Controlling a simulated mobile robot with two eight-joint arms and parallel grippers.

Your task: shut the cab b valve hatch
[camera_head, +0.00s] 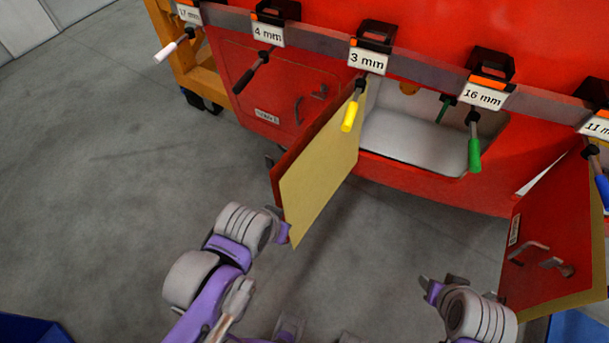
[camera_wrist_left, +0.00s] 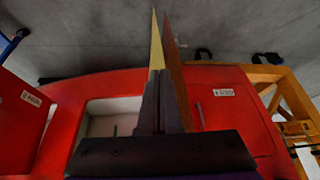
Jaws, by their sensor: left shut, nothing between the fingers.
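An open hatch door (camera_head: 322,172) hangs out from the red nosecone, its yellow inner face towards the right. In the left wrist view this door (camera_wrist_left: 157,45) is seen nearly edge-on beyond the fingers. A second open door (camera_head: 550,245), with a handle and a label, is at the right. Labels are too small to read, so I cannot tell which is cab b's valve hatch. My left gripper (camera_head: 284,233) is shut and empty beside the lower outer edge of the middle door; contact is unclear. Its fingers (camera_wrist_left: 160,105) point along the door. My right gripper (camera_head: 440,284) is open and empty, left of the right door.
A closed hatch (camera_head: 270,85) is on the left of the nosecone. An open compartment (camera_head: 410,140) lies between the doors. A grey rail (camera_head: 325,40) with labelled holders and several coloured-handled tools crosses in front. The grey floor (camera_head: 110,190) at left is clear.

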